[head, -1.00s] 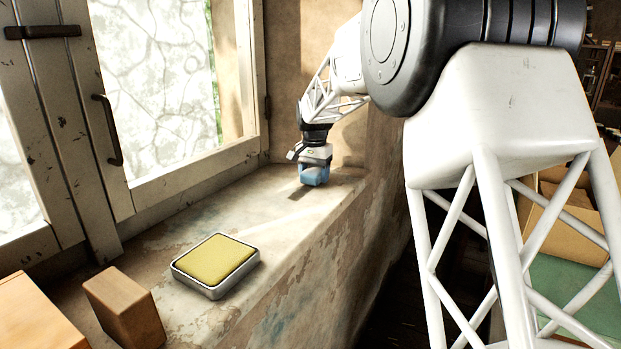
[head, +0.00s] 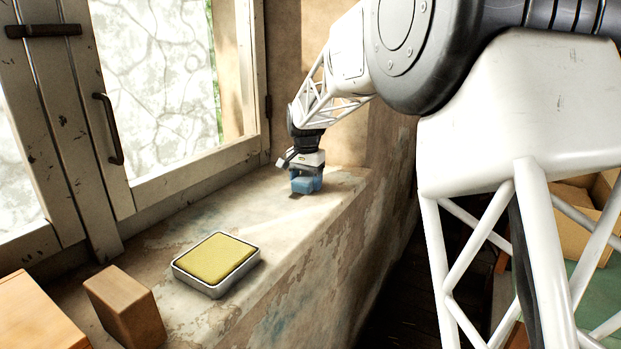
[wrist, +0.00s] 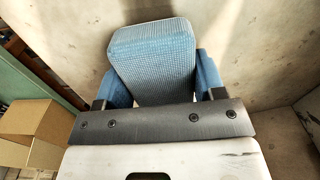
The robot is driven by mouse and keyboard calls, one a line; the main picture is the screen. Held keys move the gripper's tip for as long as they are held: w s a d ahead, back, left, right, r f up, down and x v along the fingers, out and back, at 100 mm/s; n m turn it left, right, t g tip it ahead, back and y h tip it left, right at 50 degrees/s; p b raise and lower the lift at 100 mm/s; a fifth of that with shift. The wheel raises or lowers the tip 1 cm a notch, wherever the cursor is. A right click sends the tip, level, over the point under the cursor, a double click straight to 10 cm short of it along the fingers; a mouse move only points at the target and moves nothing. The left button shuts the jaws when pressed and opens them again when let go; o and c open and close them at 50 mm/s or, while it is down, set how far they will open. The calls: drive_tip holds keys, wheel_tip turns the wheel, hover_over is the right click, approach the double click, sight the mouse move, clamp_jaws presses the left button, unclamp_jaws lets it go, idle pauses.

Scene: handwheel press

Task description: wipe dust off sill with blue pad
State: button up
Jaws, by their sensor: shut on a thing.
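My gripper (head: 305,182) is at the far end of the stone sill (head: 275,232), shut on the blue pad. The blue pad (wrist: 153,50) shows in the wrist view between my two blue-tipped fingers, slightly turned. In the head view the pad is mostly hidden by the gripper and sits at or just above the sill surface; I cannot tell if it touches. The sill has patchy, worn paint, and I cannot tell dust from stains on it.
A metal tray with a yellow pad (head: 216,258) lies mid-sill. A wooden block (head: 125,308) and a larger wooden box (head: 35,318) stand at the near left. The window frame (head: 195,178) borders the sill on the left; the sill drops off on the right. A cardboard box (wrist: 38,128) shows in the wrist view.

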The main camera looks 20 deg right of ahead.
sight(290, 200)
drive_tip(key=shift+s+a, duration=1.15)
drive_tip(key=shift+s, duration=0.05)
drive_tip(key=shift+s+a+r, duration=0.1)
drive_tip(key=shift+s+a, duration=1.65)
wheel_tip(290, 200, up, 8)
drive_tip(key=s+a+f, duration=0.1)
drive_tip(key=s+a, duration=0.1)
drive_tip(key=s, duration=1.2)
drive_tip(key=s+a+f+m, duration=0.1)
drive_tip(key=s+a+f, duration=0.1)
drive_tip(key=s, duration=1.2)
drive_tip(key=shift+s+a, duration=0.3)
drive_tip(key=shift+a, duration=0.55)
